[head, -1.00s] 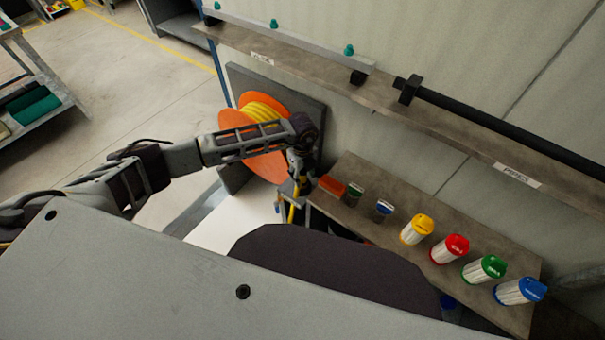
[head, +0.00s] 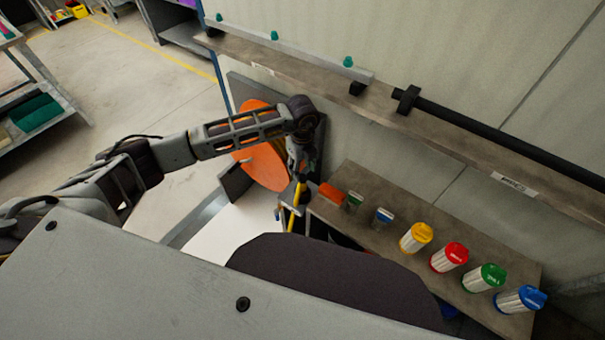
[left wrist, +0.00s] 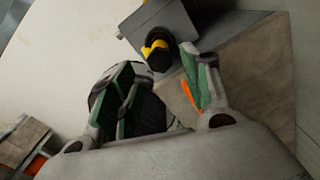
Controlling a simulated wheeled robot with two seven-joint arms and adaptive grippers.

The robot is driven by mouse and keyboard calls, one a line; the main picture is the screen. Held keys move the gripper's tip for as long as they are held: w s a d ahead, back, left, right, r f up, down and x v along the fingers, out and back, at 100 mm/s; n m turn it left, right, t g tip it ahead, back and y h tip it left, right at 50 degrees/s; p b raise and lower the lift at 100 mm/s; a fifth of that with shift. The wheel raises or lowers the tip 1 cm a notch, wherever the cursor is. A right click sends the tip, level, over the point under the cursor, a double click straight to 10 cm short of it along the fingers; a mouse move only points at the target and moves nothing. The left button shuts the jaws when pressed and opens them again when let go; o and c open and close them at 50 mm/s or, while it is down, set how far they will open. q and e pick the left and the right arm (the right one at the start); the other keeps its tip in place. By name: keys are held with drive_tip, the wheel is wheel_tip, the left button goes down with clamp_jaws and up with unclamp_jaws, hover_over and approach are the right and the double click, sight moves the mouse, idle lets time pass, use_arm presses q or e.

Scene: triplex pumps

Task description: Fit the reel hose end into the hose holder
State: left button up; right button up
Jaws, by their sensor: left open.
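The orange hose reel (head: 262,165) stands at the back against a dark panel, partly hidden by my left forearm. A yellow hose length (head: 293,218) with a dark end stands at the grey holder (head: 283,198) beside the bench. In the left wrist view the black and yellow hose end (left wrist: 158,56) sits at the edge of the grey holder block (left wrist: 160,24). I cannot tell how deeply it is seated. My left gripper (head: 302,172) is just above the hose end; in the left wrist view its green-padded fingers (left wrist: 160,92) are apart with nothing gripped. My right gripper is not in view.
A bench (head: 380,195) at the right carries small boxes and several colour-capped canisters, such as the yellow-capped one (head: 415,238). A wall shelf (head: 440,125) with a black bar runs above it. Floor (head: 130,80) is clear at the upper left.

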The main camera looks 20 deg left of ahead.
use_arm(q)
drive_tip(key=shift+r, duration=1.7)
